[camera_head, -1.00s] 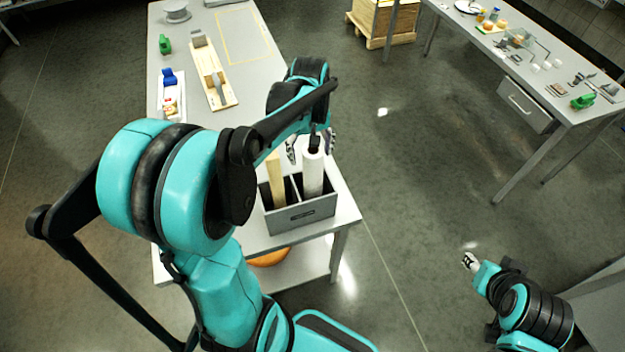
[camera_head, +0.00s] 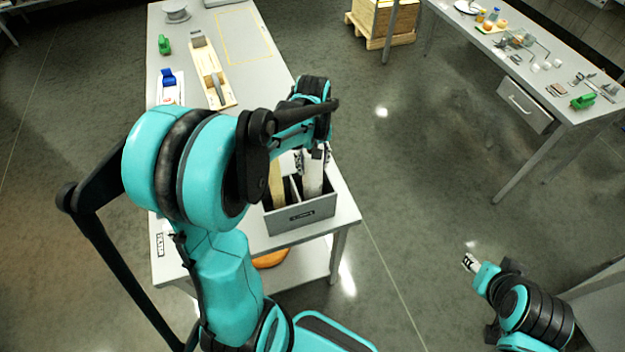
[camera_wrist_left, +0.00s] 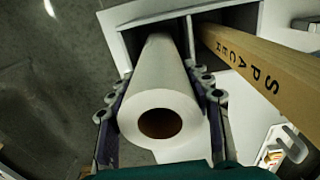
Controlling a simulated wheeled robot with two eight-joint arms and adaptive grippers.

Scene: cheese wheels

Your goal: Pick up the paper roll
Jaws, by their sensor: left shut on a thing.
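The white paper roll (camera_head: 313,180) stands upright in the right compartment of a grey divided box (camera_head: 300,213) near the table's front corner. In the left wrist view the paper roll (camera_wrist_left: 159,88) shows its end with a brown core hole. My left gripper (camera_head: 314,158) is around the top of the roll, with one finger on each side; in the wrist view the fingers (camera_wrist_left: 160,118) are closed against it. My right gripper (camera_head: 470,262) is far off at the lower right, over the floor; its fingers are too small to read.
A long cardboard box marked "SPACER" (camera_wrist_left: 255,62) stands in the compartment beside the roll; it also shows in the head view (camera_head: 277,182). A wooden tray (camera_head: 213,80) and a green tape dispenser (camera_head: 165,45) lie farther back on the table (camera_head: 245,85).

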